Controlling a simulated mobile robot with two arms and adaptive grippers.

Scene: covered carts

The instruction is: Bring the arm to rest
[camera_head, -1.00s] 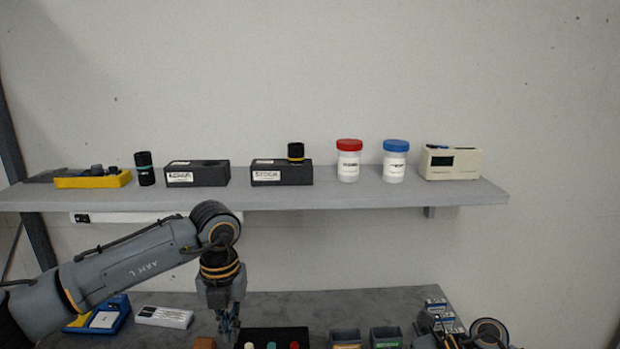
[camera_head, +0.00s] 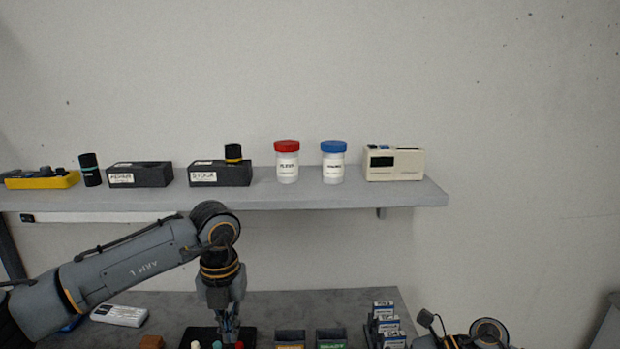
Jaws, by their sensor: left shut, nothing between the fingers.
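My left arm (camera_head: 110,268), marked "ARM L", comes in from the left and bends down at its wrist. My left gripper (camera_head: 228,330) points down over the bench, in front of a dark tray (camera_head: 252,338) with small coloured pieces. It is shut and empty. Part of my right arm (camera_head: 488,333) shows at the bottom right, and its gripper cannot be made out.
The bench (camera_head: 290,303) holds two labelled bins (camera_head: 290,338) (camera_head: 331,338), stacked boxes (camera_head: 385,320), a white device (camera_head: 120,315) and a brown block (camera_head: 151,341). Above, the shelf (camera_head: 300,195) carries jars (camera_head: 287,165), black holders (camera_head: 220,173) and a beige instrument (camera_head: 394,163).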

